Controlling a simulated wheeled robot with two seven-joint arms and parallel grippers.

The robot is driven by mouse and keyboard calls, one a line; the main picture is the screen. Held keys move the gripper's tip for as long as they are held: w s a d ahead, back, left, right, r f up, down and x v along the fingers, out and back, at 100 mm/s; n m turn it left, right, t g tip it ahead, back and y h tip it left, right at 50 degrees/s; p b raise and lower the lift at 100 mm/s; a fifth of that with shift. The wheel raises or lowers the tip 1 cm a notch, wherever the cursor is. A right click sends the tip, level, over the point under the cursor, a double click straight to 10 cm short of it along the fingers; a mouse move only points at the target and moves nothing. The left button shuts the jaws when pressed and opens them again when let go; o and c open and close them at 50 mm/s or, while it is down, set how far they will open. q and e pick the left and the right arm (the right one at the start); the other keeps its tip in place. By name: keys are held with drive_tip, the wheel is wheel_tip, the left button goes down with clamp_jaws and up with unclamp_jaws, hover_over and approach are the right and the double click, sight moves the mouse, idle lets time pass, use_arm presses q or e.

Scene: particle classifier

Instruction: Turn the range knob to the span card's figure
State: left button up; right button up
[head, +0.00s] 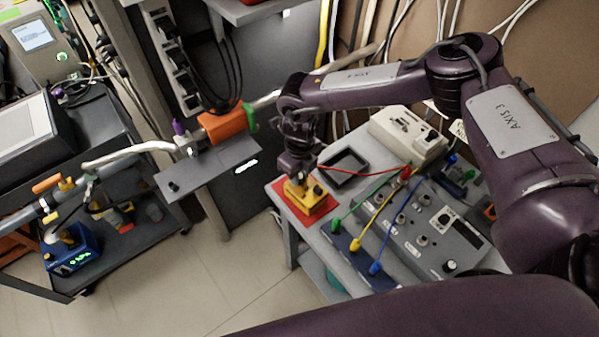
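My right gripper (300,178) points down at a small yellow box (308,199) with dark round parts on top. The box sits on a red mat (281,196) at the table's left corner. The gripper's fingertips are hidden against the box top, so I cannot tell whether they touch or grip a part. A grey panel box (425,232) to the right carries a dark knob with a pale dial (444,218) and a smaller black knob (449,265). I cannot tell which knob is the range knob, and no span card is readable. My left gripper is not in view.
A black open tray (343,168) and a cream instrument (407,137) stand behind the yellow box. A grey shelf with an orange clamp (220,122) is to the left.

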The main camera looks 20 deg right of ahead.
clamp_jaws()
drive_tip(key=shift+m, duration=0.9)
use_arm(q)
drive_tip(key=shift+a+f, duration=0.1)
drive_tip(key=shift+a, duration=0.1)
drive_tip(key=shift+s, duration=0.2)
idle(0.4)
use_arm(e)
drive_tip(key=o, duration=0.5)
unclamp_jaws()
